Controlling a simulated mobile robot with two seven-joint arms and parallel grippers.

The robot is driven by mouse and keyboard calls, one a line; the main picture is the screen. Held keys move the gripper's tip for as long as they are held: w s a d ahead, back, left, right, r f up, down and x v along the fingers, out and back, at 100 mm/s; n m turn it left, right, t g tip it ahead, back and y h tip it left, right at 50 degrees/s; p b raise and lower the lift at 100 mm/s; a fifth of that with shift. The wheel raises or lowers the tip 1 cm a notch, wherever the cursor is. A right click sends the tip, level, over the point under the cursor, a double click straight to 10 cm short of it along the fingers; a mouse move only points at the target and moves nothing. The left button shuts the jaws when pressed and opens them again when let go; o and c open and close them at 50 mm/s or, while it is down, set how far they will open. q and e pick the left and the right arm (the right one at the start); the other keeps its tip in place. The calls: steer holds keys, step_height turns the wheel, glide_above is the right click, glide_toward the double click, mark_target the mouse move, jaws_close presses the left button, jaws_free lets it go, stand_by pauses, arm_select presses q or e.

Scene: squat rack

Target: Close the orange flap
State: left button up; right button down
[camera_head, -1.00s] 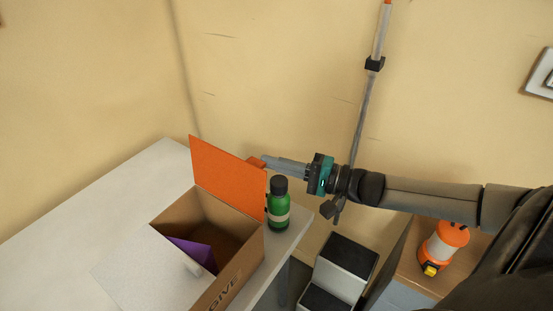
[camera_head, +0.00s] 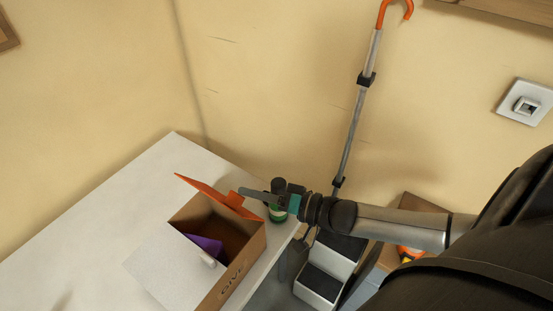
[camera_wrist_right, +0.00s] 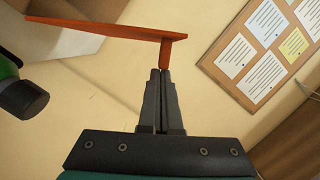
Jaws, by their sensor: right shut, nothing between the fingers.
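The orange flap (camera_head: 207,190) is hinged on the far side of the open cardboard box (camera_head: 240,275) and is tilted over towards the opening. My right gripper (camera_head: 242,191) is shut and empty, its tips at the small orange tab on the flap's right end. In the right wrist view the flap (camera_wrist_right: 90,27) shows nearly edge-on, and the shut fingertips (camera_wrist_right: 160,72) are just at the tab's end; I cannot tell whether they touch. A white flap (camera_head: 165,265) stands open on the near left side. My left gripper is not in view.
A green bottle (camera_head: 277,214) with a dark cap stands beside the box, partly behind my right gripper. Something purple (camera_head: 208,245) lies in the box. The white table (camera_head: 90,225) is clear to the left. A step stool (camera_head: 318,285) and a lantern (camera_head: 408,253) are at the right.

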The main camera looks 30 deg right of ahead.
steer(key=a+n+p, duration=0.1)
steer(key=s+a+f+n+h+p, duration=0.1)
steer(key=a, duration=0.1)
steer(key=s+a+n+p, duration=0.1)
steer(key=a, duration=0.1)
steer(key=shift+s+f+n, duration=0.1)
steer(key=shift+f+n, duration=0.3)
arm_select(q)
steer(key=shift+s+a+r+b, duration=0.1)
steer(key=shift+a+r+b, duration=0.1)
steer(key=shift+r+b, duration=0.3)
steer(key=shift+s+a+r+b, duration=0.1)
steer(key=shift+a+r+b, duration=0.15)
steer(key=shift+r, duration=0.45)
arm_select(e)
steer(key=s+a+f+n+h, duration=0.2)
steer(key=a+f+n, duration=0.2)
steer(key=a+f, duration=0.1)
steer(key=shift+f+n, duration=0.3)
steer(key=shift+f, duration=0.5)
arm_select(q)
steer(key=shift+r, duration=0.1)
arm_select(e)
steer(key=shift+r, duration=0.1)
